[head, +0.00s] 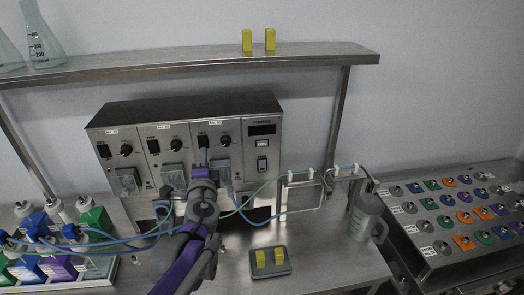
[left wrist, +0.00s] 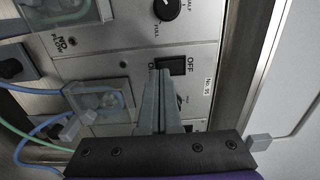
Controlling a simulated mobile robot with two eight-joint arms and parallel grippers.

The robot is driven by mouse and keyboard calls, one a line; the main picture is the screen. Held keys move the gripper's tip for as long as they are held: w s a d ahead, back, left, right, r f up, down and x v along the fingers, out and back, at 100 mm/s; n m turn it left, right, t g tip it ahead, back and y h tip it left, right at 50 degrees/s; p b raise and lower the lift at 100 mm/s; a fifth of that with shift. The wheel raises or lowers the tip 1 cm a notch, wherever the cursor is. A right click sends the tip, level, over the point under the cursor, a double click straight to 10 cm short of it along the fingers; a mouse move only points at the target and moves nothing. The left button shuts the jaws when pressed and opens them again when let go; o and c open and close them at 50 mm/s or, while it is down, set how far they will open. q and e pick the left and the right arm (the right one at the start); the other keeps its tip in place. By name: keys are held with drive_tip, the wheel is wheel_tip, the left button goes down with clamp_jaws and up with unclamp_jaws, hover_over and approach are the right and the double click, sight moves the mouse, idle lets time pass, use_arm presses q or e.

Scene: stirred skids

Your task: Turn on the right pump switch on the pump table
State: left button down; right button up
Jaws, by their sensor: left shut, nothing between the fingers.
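The steel pump unit (head: 180,108) stands on the pump table (head: 335,250), with three pump panels side by side and a power panel at the right. The right pump's black switch (head: 203,140) is high on the third panel, left of a round knob (head: 225,141). My left gripper (head: 203,158) is in front of that panel, just below the switch. In the left wrist view, the closed, empty fingertips (left wrist: 160,74) overlap the edge of the black switch (left wrist: 172,65), beside the word OFF. I cannot tell whether they touch it. My right gripper is not in view.
Blue and green tubes run across the front to a wire rack (head: 303,193). A grey jug (head: 365,217) and a small tray with yellow blocks (head: 285,268) stand on the table. A shelf (head: 180,66) spans above. Colored bottles (head: 97,218) are at left.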

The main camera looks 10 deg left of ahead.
use_arm(q)
drive_tip(key=shift+w, duration=0.1)
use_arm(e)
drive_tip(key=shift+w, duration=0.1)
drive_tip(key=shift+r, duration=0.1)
use_arm(q)
drive_tip(key=shift+w+a, duration=0.2)
drive_tip(key=shift+w, duration=0.45)
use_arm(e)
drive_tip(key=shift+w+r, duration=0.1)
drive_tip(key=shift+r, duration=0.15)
use_arm(q)
drive_tip(key=shift+s, duration=0.1)
drive_tip(key=shift+s+d+p, duration=0.2)
drive_tip(key=shift+s+p, duration=0.1)
drive_tip(key=shift+s, duration=0.25)
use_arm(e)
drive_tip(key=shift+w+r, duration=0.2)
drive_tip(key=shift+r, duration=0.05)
use_arm(q)
drive_tip(key=shift+r, duration=0.15)
drive_tip(key=shift+r, duration=0.7)
drive_tip(key=shift+s+r, duration=0.1)
drive_tip(key=shift+r, duration=0.6)
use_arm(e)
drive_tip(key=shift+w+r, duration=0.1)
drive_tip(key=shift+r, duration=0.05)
